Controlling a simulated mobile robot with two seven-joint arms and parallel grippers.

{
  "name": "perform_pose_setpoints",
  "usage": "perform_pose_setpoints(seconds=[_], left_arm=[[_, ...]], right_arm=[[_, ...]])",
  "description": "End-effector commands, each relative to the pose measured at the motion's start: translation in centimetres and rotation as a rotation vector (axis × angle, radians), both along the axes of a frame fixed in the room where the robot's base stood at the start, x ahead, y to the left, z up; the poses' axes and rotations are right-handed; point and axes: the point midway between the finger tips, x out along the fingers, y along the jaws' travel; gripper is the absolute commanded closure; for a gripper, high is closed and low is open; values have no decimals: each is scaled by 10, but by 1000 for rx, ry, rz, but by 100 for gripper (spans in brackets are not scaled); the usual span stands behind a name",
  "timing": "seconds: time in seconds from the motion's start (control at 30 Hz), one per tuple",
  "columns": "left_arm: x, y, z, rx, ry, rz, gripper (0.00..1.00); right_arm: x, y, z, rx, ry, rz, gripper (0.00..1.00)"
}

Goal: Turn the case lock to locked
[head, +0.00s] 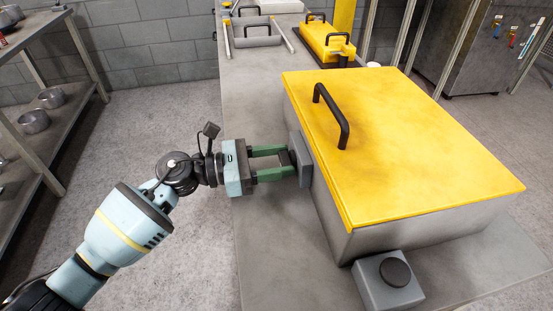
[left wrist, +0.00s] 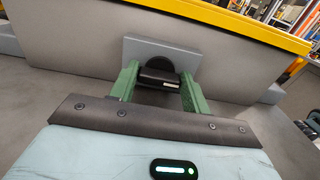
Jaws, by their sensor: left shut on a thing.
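The grey case (head: 335,218) with a yellow lid (head: 410,130) stands on the table, its lid down. The lock's grey plate (head: 305,172) is on the case's left side. In the left wrist view the plate (left wrist: 190,52) bears a round black lock knob (left wrist: 160,77) with a bar lying roughly level across it. My left gripper (head: 291,163) reaches the lock from the left. Its green fingers are shut on the knob's bar, one at each end, also in the left wrist view (left wrist: 160,88). The fingers partly hide the knob in the head view. My right gripper is not seen.
A grey box with a black round button (head: 396,272) stands at the case's near corner. A black handle (head: 332,115) rises from the lid. A smaller yellow case (head: 325,42) sits farther back. The tabletop (head: 255,255) left of the case is clear.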

Motion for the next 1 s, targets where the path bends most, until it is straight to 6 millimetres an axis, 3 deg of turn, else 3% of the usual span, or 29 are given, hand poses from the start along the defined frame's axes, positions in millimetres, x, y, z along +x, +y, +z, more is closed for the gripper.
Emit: perform_pose_setpoints(seconds=[0.17,0.6,0.97,1.0], left_arm=[[0,0,1,-8,41,1,76],[2,0,2,-92,462,1,76],[2,1,0,-97,488,0,76],[2,1,0,-97,488,0,48]], right_arm=[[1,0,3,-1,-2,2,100],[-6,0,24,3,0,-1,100],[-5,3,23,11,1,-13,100],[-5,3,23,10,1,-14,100]])
